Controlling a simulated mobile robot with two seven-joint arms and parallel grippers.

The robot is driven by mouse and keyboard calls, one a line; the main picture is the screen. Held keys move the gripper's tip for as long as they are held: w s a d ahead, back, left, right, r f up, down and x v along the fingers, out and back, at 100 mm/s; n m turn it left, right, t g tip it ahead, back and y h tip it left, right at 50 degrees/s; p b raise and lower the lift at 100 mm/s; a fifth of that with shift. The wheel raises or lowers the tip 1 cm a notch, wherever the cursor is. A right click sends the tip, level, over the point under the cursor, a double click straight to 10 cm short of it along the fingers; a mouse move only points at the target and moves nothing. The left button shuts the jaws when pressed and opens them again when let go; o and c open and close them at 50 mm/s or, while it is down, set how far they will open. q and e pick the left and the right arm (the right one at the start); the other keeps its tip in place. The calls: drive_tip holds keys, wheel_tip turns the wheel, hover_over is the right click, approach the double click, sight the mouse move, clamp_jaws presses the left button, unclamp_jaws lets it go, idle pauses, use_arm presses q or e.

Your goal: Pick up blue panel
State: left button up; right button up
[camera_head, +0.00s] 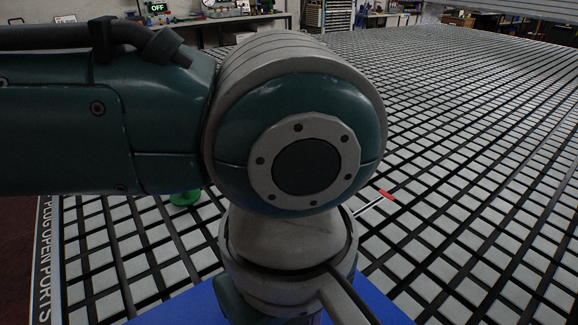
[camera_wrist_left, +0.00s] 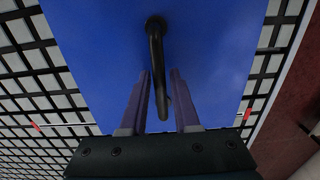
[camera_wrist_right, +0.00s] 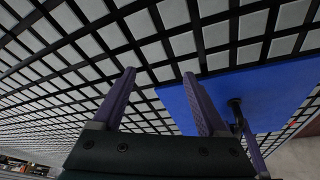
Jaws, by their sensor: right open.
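The blue panel (camera_wrist_left: 210,50) is a flat blue sheet with a black bar handle (camera_wrist_left: 155,50) standing up from it. In the head view, only parts of the panel (camera_head: 375,302) show at the bottom, behind my left arm. My left gripper (camera_wrist_left: 160,73) is over the panel, with its purple fingers on either side of the handle and fairly close to it. I cannot tell whether they touch it. In the head view, my left gripper is hidden. My right gripper (camera_wrist_right: 158,78) is open and empty above the grid, left of the panel (camera_wrist_right: 275,85) in its wrist view.
The table is a wide black grid with pale squares (camera_head: 480,150), mostly clear. A red-tipped light rod (camera_head: 386,195) lies right of my arm, and a green round object (camera_head: 184,198) sits left. The table's left edge carries white lettering (camera_head: 44,260). Benches stand in the background.

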use_arm(q)
clamp_jaws()
idle(1.0)
